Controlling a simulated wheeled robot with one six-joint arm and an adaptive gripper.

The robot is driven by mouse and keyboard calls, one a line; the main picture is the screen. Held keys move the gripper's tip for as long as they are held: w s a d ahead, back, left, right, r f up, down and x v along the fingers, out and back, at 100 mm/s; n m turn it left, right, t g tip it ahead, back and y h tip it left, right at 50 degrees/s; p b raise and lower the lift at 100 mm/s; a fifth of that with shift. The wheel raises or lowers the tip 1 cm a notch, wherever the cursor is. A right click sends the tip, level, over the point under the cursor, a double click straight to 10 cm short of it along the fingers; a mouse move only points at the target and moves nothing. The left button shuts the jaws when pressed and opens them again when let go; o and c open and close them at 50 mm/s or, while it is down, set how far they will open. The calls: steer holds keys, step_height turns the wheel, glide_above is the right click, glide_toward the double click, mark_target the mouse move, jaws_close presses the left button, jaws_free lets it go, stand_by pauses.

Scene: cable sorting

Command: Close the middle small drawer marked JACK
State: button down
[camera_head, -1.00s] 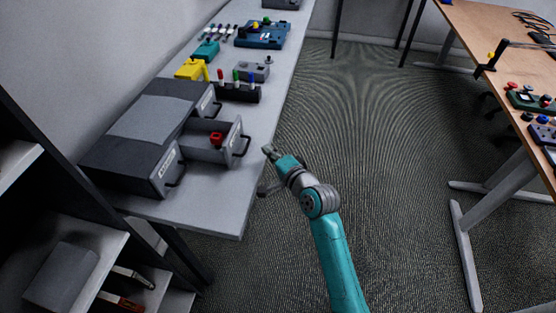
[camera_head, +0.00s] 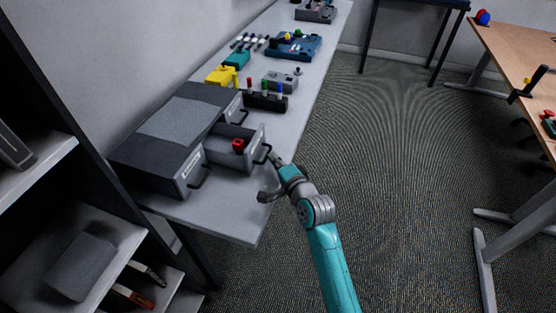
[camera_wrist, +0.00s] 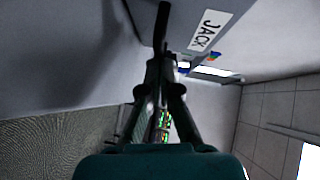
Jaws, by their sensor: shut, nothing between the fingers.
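The middle small drawer (camera_head: 221,158) stands pulled out from the grey drawer unit (camera_head: 176,122), with a red item (camera_head: 238,145) inside. Its front carries a dark handle (camera_head: 263,154). In the wrist view the JACK label (camera_wrist: 210,31) shows on the drawer front, and the dark handle bar (camera_wrist: 162,22) is just ahead of the fingertips. My gripper (camera_head: 274,158) is shut and empty, right at the handle on the outer side of the drawer front. It also shows in the wrist view (camera_wrist: 162,58). I cannot tell whether the fingertips touch the handle.
Drawers on both sides of the open one look shut; the nearer one has its own handle (camera_head: 199,177). A black holder (camera_head: 266,102) with coloured items and a yellow item (camera_head: 221,76) stand farther along the grey table (camera_head: 222,218).

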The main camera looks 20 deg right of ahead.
glide_toward(230, 148)
steer(key=w, duration=0.2)
steer(key=w+a+r, duration=0.1)
steer(key=w, duration=0.3)
steer(key=shift+w+a+r, duration=0.15)
steer(key=shift+r, duration=0.05)
steer(key=shift+a, duration=0.15)
steer(key=shift+w+a+r, duration=0.1)
steer(key=shift+r, duration=0.05)
